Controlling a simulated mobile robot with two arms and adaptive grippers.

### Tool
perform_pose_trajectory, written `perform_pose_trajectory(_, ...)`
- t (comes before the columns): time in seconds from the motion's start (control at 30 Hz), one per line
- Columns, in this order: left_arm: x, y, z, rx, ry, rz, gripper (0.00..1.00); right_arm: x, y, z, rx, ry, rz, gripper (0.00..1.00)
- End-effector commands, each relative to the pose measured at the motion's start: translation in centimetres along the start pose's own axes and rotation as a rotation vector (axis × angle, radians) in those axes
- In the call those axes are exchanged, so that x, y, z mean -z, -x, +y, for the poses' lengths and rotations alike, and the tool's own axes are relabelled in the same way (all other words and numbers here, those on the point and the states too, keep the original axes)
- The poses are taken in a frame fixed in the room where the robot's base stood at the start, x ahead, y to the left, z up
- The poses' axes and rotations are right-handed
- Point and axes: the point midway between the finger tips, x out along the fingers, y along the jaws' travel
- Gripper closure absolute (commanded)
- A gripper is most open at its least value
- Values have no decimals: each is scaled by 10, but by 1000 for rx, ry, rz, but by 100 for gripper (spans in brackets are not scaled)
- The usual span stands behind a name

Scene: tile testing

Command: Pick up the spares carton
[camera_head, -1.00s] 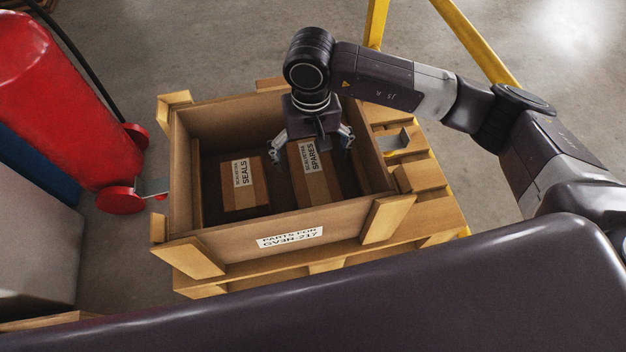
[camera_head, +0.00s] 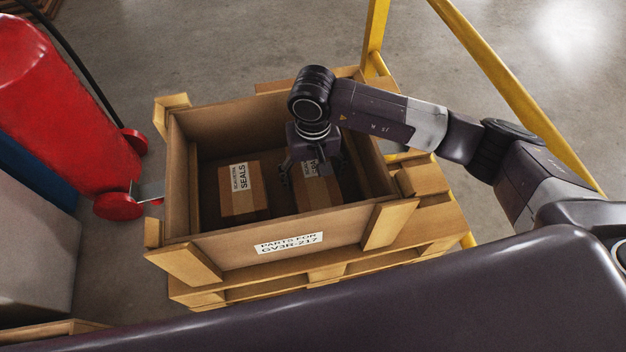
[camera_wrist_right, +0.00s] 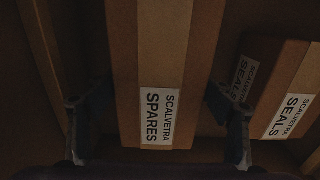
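The spares carton (camera_head: 318,194) is a brown box with a paler tape band and a white label, inside the wooden crate (camera_head: 205,250). My right gripper (camera_head: 309,172) is down in the crate over this carton and hides part of it. In the right wrist view the spares carton (camera_wrist_right: 160,75) lies between the two open fingers of my right gripper (camera_wrist_right: 160,117), with a visible gap on each side. The seals carton (camera_head: 243,190) stands to the left in the head view; in the wrist view the seals carton (camera_wrist_right: 285,90) is at the right. My left gripper is not in view.
The crate walls surround both cartons closely, and the crate sits on a pallet (camera_head: 430,235). A red cylinder on a trolley (camera_head: 65,105) stands at the left. Yellow rails (camera_head: 500,75) rise behind. Grey floor is open at the back.

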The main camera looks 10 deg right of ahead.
Motion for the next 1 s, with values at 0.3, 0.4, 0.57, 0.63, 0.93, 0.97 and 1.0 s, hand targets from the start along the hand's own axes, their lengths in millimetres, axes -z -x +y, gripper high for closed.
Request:
perform_pose_trajectory(0.3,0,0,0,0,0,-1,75,0,0,0,0,0,0,64)
perform_pose_trajectory(0.4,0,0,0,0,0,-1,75,0,1,0,1,0,2,69)
perform_pose_trajectory(0.57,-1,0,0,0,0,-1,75,0,1,0,1,0,2,69)
perform_pose_trajectory(0.63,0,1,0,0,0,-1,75,1,3,0,1,0,2,69)
perform_pose_trajectory(0.93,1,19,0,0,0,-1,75,1,39,0,1,1,5,69)
perform_pose_trajectory(0.97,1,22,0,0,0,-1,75,2,46,0,1,1,5,69)
perform_pose_trajectory(1.0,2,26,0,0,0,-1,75,2,56,0,1,0,6,69)
